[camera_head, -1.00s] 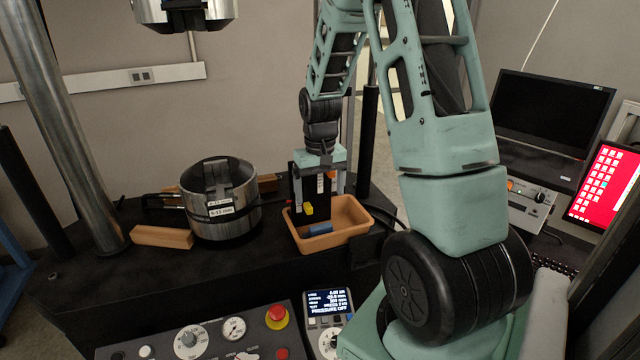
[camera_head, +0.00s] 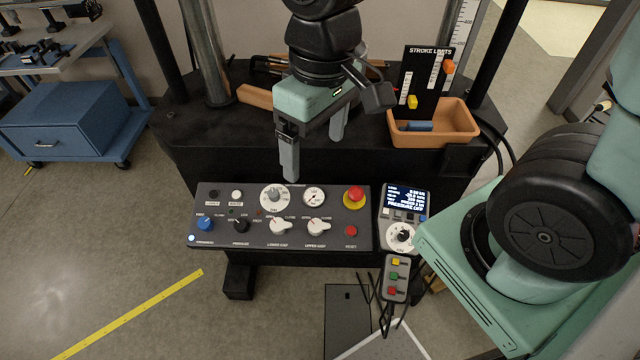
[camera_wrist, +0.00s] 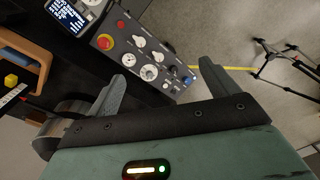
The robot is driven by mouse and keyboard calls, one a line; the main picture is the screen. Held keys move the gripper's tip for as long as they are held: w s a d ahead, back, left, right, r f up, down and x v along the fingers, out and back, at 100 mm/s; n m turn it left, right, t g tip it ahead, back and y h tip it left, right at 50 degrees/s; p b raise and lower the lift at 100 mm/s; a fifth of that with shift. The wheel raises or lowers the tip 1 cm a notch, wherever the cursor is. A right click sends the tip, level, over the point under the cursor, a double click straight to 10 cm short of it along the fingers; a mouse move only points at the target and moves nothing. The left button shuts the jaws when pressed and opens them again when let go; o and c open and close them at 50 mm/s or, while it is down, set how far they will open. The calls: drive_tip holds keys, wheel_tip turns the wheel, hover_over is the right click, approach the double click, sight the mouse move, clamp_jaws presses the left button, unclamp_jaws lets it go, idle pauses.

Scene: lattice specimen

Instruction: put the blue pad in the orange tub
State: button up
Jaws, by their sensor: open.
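The blue pad (camera_head: 416,126) lies inside the orange tub (camera_head: 460,138), on the floor of its left part, in the head view. The tub stands on the black machine bed at the right. My gripper (camera_head: 313,160) is apart from the tub, to its left, above the front edge of the bed and behind the control panel. Its two fingers are spread with nothing between them. In the wrist view my gripper (camera_wrist: 157,88) also shows open and empty. The tub (camera_wrist: 24,62) is partly in the wrist view at the left edge.
The control panel (camera_head: 276,217) with knobs and a red stop button (camera_head: 354,194) lies in front of my gripper. A black sign with yellow and orange sliders (camera_head: 426,85) stands behind the tub. A wooden block (camera_head: 258,97) lies on the bed.

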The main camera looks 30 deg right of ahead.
drive_tip(key=s+a+n, duration=0.3)
drive_tip(key=s+a, duration=0.1)
drive_tip(key=s, duration=0.3)
drive_tip(key=shift+s, duration=0.3)
drive_tip(key=shift+f, duration=0.1)
wheel_tip(320, 180, down, 4)
drive_tip(key=b, duration=0.3)
drive_tip(key=shift+d+r+b, duration=0.1)
drive_tip(key=shift+r+b, duration=0.15)
drive_tip(key=shift+b, duration=0.05)
